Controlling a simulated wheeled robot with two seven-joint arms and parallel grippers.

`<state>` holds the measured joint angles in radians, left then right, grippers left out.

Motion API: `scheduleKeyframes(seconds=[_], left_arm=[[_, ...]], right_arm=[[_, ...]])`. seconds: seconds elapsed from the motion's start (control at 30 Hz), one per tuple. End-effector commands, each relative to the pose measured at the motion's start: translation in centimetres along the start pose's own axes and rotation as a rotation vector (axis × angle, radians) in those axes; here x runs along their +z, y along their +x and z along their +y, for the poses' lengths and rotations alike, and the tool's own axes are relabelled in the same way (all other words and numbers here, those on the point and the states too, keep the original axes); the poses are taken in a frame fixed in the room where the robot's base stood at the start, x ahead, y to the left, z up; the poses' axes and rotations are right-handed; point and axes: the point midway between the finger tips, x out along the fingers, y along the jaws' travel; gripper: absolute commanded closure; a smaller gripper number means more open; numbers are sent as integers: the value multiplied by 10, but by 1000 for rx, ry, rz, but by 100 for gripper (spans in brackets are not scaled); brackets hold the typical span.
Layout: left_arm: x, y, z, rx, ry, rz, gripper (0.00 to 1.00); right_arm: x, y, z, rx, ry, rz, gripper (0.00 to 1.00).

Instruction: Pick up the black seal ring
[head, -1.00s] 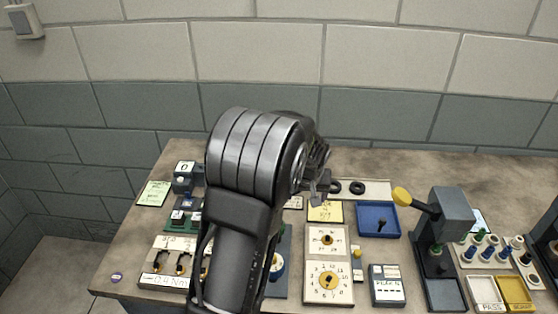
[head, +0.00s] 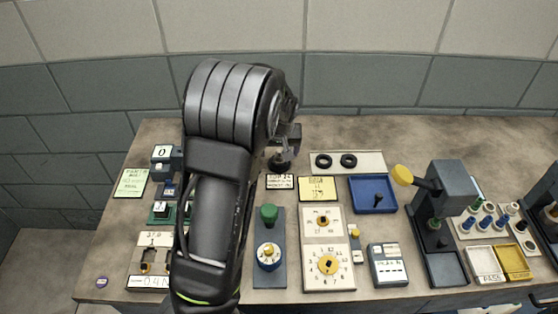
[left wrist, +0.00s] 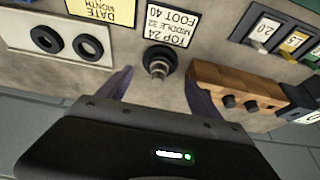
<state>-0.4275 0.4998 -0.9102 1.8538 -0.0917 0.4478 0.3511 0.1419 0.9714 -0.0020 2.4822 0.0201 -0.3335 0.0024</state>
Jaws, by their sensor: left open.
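Two black seal rings lie flat, side by side, on a pale plate (head: 375,161): the left ring (head: 322,160) and the right ring (head: 349,160). In the left wrist view the same rings (left wrist: 43,40) (left wrist: 88,47) lie on the plate at upper left, outside the fingers. My left gripper (left wrist: 157,92) is open and empty. In the head view it hangs left of the plate, partly hidden by its own arm. Between and beyond its fingers stands a metal peg on a dark round base (left wrist: 158,62). My right gripper is not in view.
A "TOP 24" label (left wrist: 170,24) lies by the peg. A yellow note (head: 318,188) and a blue tray (head: 373,194) lie in front of the plate. A brown wooden block (left wrist: 235,88) stands beside the right finger. A lever press (head: 440,215) stands to the right. The bench behind the plate is clear.

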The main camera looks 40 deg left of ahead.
Motion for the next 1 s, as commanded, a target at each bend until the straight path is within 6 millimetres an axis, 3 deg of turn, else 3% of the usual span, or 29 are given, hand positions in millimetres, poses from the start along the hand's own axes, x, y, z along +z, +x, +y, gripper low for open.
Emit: scheduleKeyframes(seconds=[0.37,0.7,1.0], left_arm=[[0,6,0,0,0,0,25],[2,49,0,-2,-2,-1,25],[2,56,1,1,1,0,25]], right_arm=[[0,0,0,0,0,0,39],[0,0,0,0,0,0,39],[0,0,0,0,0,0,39]])
